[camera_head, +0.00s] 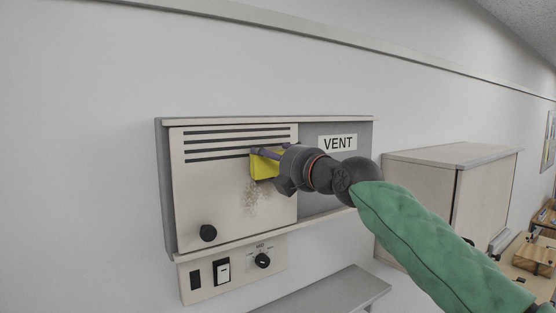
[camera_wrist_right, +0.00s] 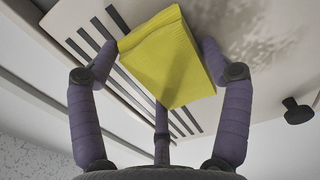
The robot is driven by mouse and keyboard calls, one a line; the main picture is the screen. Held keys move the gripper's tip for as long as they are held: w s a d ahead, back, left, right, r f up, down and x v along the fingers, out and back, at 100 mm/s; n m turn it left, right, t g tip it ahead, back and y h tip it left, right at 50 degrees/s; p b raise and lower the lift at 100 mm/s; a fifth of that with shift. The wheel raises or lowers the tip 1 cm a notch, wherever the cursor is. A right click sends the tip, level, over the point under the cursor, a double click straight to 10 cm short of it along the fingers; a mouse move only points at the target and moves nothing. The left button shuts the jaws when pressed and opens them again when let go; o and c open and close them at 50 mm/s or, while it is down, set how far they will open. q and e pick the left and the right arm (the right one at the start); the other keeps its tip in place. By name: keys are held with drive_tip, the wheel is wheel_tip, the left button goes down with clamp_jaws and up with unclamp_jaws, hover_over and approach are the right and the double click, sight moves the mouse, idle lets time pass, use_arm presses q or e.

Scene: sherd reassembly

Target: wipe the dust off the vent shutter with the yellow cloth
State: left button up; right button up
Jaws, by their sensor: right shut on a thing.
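The vent shutter (camera_head: 220,190) is a cream panel with dark slots along its top and a black knob (camera_head: 208,233) at its lower left. A grey-brown dust patch (camera_head: 251,197) lies on its right part, just below the cloth; the dust also shows in the right wrist view (camera_wrist_right: 262,35). My right gripper (camera_head: 270,160) is shut on the yellow cloth (camera_head: 264,166), at the upper right of the shutter. In the right wrist view the cloth (camera_wrist_right: 168,60) is a folded block between the purple fingers. I cannot tell whether it touches the panel. My left gripper is not in view.
The shutter sits in a grey wall frame with a VENT label (camera_head: 338,143). Below it is a control panel (camera_head: 232,270) with switches and a dial. A grey shelf (camera_head: 330,293) is lower down. A cabinet (camera_head: 445,190) stands to the right. The wall at left is bare.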

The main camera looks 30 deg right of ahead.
sight(260, 161)
drive_tip(key=shift+a, duration=0.8)
drive_tip(key=shift+f+b, duration=6.45)
drive_tip(key=shift+b, duration=0.35)
drive_tip(key=shift+a+r, duration=0.1)
drive_tip(key=shift+a, duration=0.3)
drive_tip(key=shift+s+a+p, duration=0.1)
drive_tip(key=shift+a+p, duration=0.3)
drive_tip(key=shift+a, duration=0.3)
drive_tip(key=shift+r+p, duration=5.35)
drive_tip(key=shift+r, duration=1.1)
drive_tip(key=shift+f, duration=0.1)
drive_tip(key=shift+s, duration=0.1)
